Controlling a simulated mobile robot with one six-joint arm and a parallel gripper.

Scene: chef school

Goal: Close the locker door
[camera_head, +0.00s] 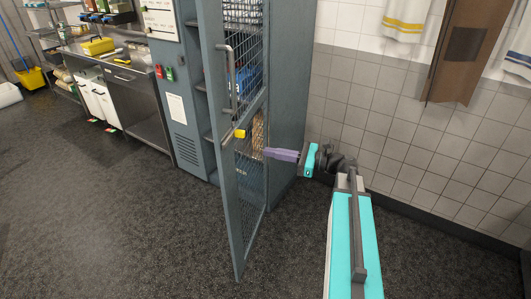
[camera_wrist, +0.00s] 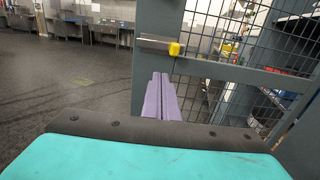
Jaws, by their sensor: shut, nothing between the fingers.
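The locker door (camera_head: 238,205) is a grey-blue frame with wire mesh. It stands open, swung out from the grey locker (camera_head: 287,100). A long vertical handle (camera_head: 229,85) and a yellow padlock-like piece (camera_head: 240,133) are on its free edge. In the wrist view, the yellow piece (camera_wrist: 174,49) sits on a metal latch ahead of the fingers, and the door frame (camera_wrist: 150,70) stands close by. My gripper (camera_head: 270,152) has purple fingers and is shut and empty, on the right side of the door near the mesh. The fingers also show in the wrist view (camera_wrist: 161,80). I cannot tell whether they touch the door.
Shelves with items show inside the locker. A tiled wall (camera_head: 420,150) with hanging towels (camera_head: 405,18) and a brown apron-like cloth (camera_head: 468,45) is on the right. Steel counters (camera_head: 125,75) stand at the back left. The dark floor (camera_head: 110,220) left of the door is clear.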

